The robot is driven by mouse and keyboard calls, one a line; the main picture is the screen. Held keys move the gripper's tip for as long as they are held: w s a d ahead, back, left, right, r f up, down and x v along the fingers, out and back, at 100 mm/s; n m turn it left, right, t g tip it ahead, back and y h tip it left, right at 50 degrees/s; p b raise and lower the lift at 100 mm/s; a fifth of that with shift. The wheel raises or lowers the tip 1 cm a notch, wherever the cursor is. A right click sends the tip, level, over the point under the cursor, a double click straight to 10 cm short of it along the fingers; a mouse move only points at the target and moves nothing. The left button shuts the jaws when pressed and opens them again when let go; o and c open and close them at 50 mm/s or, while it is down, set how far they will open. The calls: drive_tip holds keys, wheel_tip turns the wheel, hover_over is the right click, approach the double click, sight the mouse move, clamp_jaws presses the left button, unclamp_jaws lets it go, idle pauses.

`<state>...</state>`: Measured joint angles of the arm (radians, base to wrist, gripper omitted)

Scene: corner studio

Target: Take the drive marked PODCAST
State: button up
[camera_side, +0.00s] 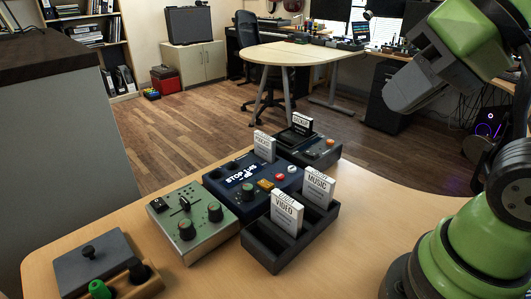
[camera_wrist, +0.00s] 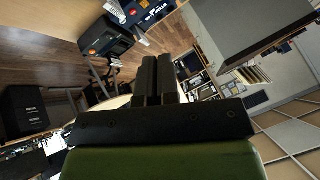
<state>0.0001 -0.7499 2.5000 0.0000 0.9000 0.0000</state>
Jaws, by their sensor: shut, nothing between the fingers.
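The white drive marked PODCAST (camera_side: 264,146) stands upright at the back edge of the dark blue device (camera_side: 232,190) on the wooden table; its lower end is hidden, so I cannot tell if it sits in a slot. White drives marked VIDEO (camera_side: 287,212) and MUSIC (camera_side: 317,187) stand in a black rack (camera_side: 266,253) in front. A drive that seems marked BACKUP (camera_side: 302,124) stands at the dark device (camera_side: 325,151) behind. My gripper (camera_side: 398,102) is high at the upper right, far from the drives. In the wrist view its fingers (camera_wrist: 155,80) are together and empty.
A green control box (camera_side: 190,222) with knobs stands left of the blue device. A grey-lidded wooden box (camera_side: 95,262) with green and black knobs is at the front left. A tall grey cabinet (camera_side: 60,140) rises at the left.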

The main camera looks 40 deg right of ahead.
drive_tip(key=o, duration=0.7)
drive_tip(key=n+g+h, duration=0.2)
drive_tip(key=n+g, duration=0.1)
drive_tip(key=n, duration=0.1)
hover_over(265, 135)
drive_tip(key=s, duration=0.2)
drive_tip(key=f, duration=1.7)
drive_tip(key=shift+w+f, duration=0.2)
drive_tip(key=shift+x, duration=2.9)
